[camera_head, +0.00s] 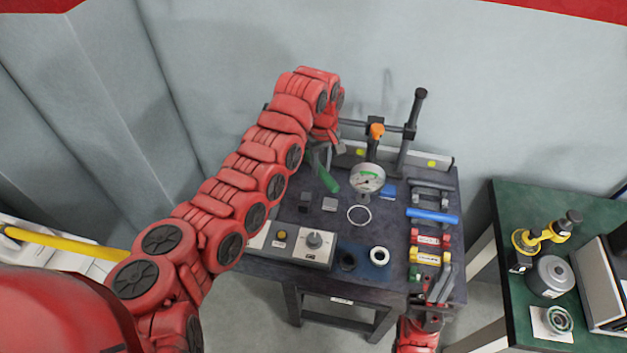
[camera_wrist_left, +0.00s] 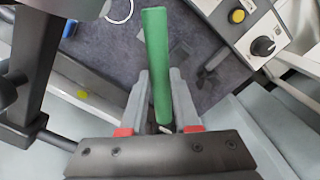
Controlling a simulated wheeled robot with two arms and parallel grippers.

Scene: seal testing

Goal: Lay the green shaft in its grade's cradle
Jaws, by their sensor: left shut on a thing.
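My left gripper (camera_head: 321,153) is shut on the green shaft (camera_head: 328,179) above the back left of the dark table. The left wrist view shows the shaft (camera_wrist_left: 155,62) gripped near one end between the grey fingers (camera_wrist_left: 158,110), the rest sticking out beyond them. On the table's right side is a row of holders: a dark shaft (camera_head: 430,187), a blue shaft (camera_head: 432,215), a red labelled block (camera_head: 430,239) and a yellow labelled block (camera_head: 427,257). A small green part (camera_head: 415,274) shows below them, mostly hidden by my right gripper (camera_head: 441,284), whose fingers look apart and empty.
A dial gauge (camera_head: 367,178) on a stand is just right of the green shaft. A green side table (camera_head: 510,215) is at right.

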